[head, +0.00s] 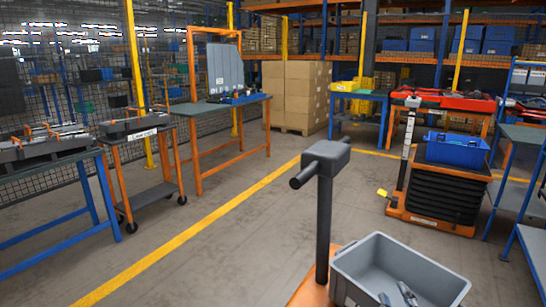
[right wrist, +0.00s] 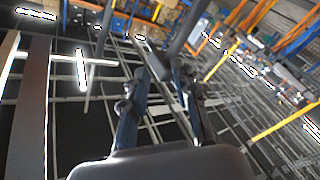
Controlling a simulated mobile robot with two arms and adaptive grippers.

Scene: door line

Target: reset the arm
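My right gripper (right wrist: 162,78) shows large in the right wrist view. Its two dark bluish fingers stand apart, with wire mesh seen through the gap. I see nothing held between them. The wrist view is strongly tilted, with mesh, shelving and bright lamps behind the fingers. In the head view I cannot make out the right gripper with certainty. My left gripper shows in neither view.
A grey bin (head: 450,290) with small tools inside stands close at the bottom, beside a dark post (head: 324,220) with a crosspiece. A blue crate (head: 456,150) sits on a black lift cart at right. Workbenches line the mesh fence at left. The middle floor (head: 230,240) is clear.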

